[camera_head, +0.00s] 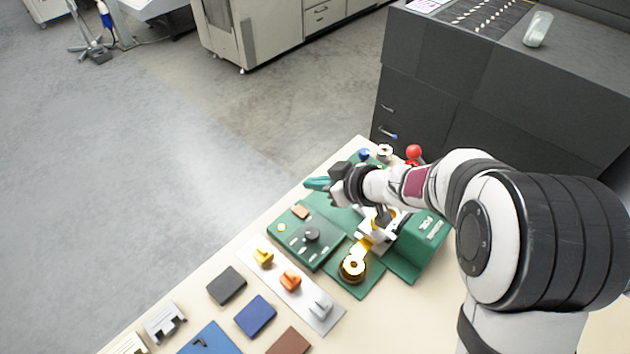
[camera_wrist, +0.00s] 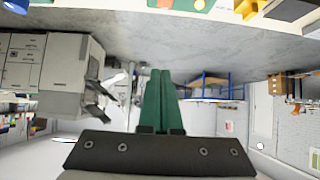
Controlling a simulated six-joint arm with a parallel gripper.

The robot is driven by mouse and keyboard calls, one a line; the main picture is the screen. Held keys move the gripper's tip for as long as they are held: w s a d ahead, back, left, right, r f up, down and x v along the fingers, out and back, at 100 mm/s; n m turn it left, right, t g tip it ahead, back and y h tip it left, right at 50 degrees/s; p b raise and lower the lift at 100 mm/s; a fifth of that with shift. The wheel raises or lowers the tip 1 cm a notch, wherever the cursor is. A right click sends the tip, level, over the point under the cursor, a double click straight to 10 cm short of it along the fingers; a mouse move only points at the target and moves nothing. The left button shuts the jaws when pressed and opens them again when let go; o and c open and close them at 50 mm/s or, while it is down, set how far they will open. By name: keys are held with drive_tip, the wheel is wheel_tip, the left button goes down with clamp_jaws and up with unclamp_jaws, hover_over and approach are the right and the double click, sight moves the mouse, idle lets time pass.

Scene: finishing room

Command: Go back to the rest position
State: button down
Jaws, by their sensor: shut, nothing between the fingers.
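My gripper (camera_head: 317,183) is at the end of my arm, raised over the far left edge of the table (camera_head: 225,258), with its teal fingers pointing left. In the wrist view its green fingers (camera_wrist: 157,100) are together with nothing between them. The wrist view looks out into the room, with the table's edge upside down along the top. My arm covers part of the green machine (camera_head: 425,240) on the table.
A green board with a black knob (camera_head: 311,235) lies below my gripper. Nearer are a strip with yellow, orange (camera_head: 290,279) and grey pieces, and dark and blue (camera_head: 255,316) tiles. A dark cabinet (camera_head: 440,110) stands behind. The floor (camera_head: 130,170) at left is clear.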

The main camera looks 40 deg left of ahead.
drive_tip(key=w+d+r+m+t+h, duration=0.2)
drive_tip(key=w+d+r+m+t, duration=0.2)
drive_tip(key=w+d, duration=0.25)
drive_tip(key=w+d+r+m+t+h, duration=0.2)
drive_tip(key=w+d+r+m+t, duration=0.15)
drive_tip(key=w+d, duration=0.35)
drive_tip(key=s+d+r+m+h, duration=0.1)
drive_tip(key=s+d+m+h, duration=0.15)
drive_tip(key=d, duration=0.65)
drive_tip(key=s+d+m+h, duration=0.1)
drive_tip(key=d+m+h, duration=0.25)
drive_tip(key=d, duration=0.55)
drive_tip(key=s+d+f+m+g+h, duration=0.15)
drive_tip(key=s+d+m+g, duration=0.25)
drive_tip(key=s+d+m, duration=0.55)
drive_tip(key=s+a+g+y, duration=0.1)
drive_tip(key=s+g, duration=0.1)
drive_tip(key=s, duration=0.7)
drive_tip(key=s+a+g+y, duration=0.1)
drive_tip(key=s+a+y, duration=0.1)
drive_tip(key=s, duration=0.7)
drive_tip(key=shift+a+f+m+g, duration=0.25)
drive_tip(key=shift+m+g, duration=0.05)
drive_tip(key=shift+g, duration=0.05)
